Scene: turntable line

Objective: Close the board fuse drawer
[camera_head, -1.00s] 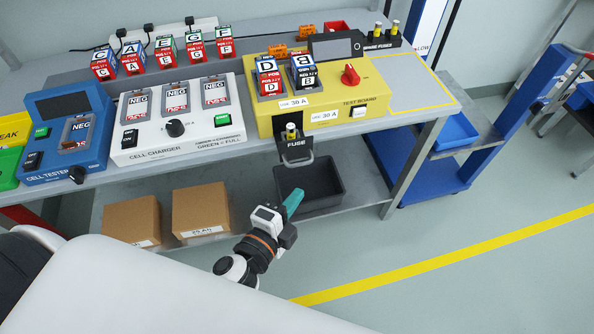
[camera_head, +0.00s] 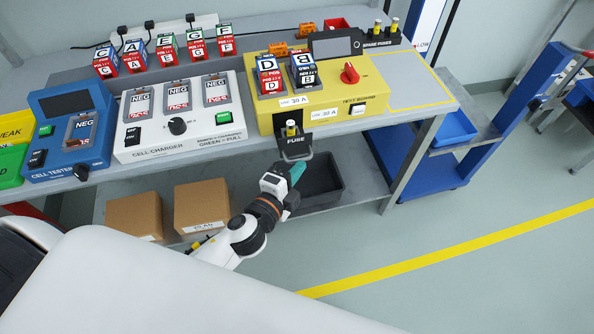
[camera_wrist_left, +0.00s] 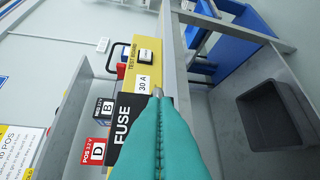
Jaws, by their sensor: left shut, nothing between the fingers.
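The fuse drawer (camera_head: 294,143), black with a white FUSE label and a grey handle, sticks out from the front of the yellow test board (camera_head: 375,95). A fuse (camera_head: 291,128) stands upright in it. My left gripper (camera_head: 298,171) has teal fingers and is just below the drawer's handle, in front of the bench. In the left wrist view the fingers (camera_wrist_left: 158,97) are pressed together with nothing between them, and they partly cover the drawer face (camera_wrist_left: 122,125). I cannot tell whether they touch the drawer. My right gripper is not in view.
A dark bin (camera_head: 322,185) stands on the lower shelf behind my gripper, with cardboard boxes (camera_head: 202,208) to its left. The white cell charger (camera_head: 190,140) sits left of the test board. The floor in front of the bench is clear at right.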

